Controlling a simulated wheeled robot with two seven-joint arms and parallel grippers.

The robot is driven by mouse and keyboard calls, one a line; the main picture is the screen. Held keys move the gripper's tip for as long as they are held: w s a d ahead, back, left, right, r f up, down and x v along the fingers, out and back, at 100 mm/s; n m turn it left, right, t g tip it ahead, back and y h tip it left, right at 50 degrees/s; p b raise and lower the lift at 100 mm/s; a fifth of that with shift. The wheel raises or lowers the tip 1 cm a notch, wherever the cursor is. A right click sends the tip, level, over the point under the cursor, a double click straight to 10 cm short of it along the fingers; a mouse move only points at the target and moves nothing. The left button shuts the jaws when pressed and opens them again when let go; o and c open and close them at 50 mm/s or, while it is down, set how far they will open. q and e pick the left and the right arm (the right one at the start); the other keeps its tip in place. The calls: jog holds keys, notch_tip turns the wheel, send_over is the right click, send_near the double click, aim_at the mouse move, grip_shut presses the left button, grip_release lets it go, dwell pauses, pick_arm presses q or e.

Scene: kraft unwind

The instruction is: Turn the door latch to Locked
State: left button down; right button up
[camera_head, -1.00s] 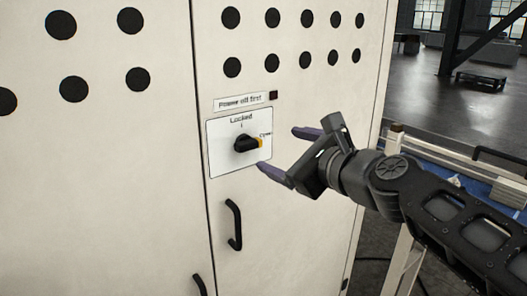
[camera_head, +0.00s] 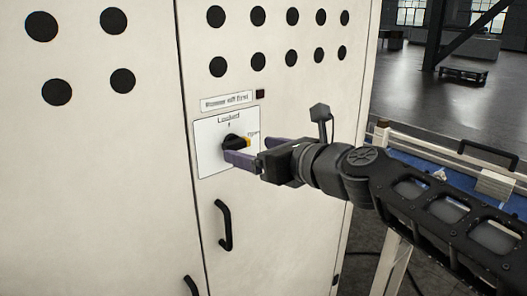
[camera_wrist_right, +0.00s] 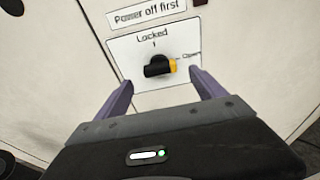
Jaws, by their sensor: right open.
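The door latch (camera_head: 233,142) is a black knob with a yellow tip on a white plate (camera_head: 210,160) marked Locked at the top and Open at the right. In the wrist view the knob (camera_wrist_right: 157,68) lies sideways, its yellow tip toward Open. My right gripper (camera_head: 240,155) is at the plate, with a purple finger overlapping the knob's lower edge in the head view. In the wrist view its open fingers (camera_wrist_right: 160,90) stand left and right of the knob, with gaps on both sides. Contact cannot be told. My left gripper is not in view.
A "Power off first" label (camera_head: 227,101) and a small dark square (camera_head: 260,93) sit above the plate. A black door handle (camera_head: 223,225) is below it. A blue-topped table (camera_head: 430,178) with a pale frame stands at the right.

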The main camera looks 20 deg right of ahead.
aim_at(239, 147)
jog(key=x, duration=0.5)
jog(key=c, duration=1.5)
jog(key=shift+o, duration=0.2)
jog(key=shift+n+h, duration=0.3)
jog(key=shift+n, duration=0.2)
jog(key=n, duration=0.2)
jog(key=shift+n+t+h, duration=0.3)
jog(key=shift+h, duration=0.1)
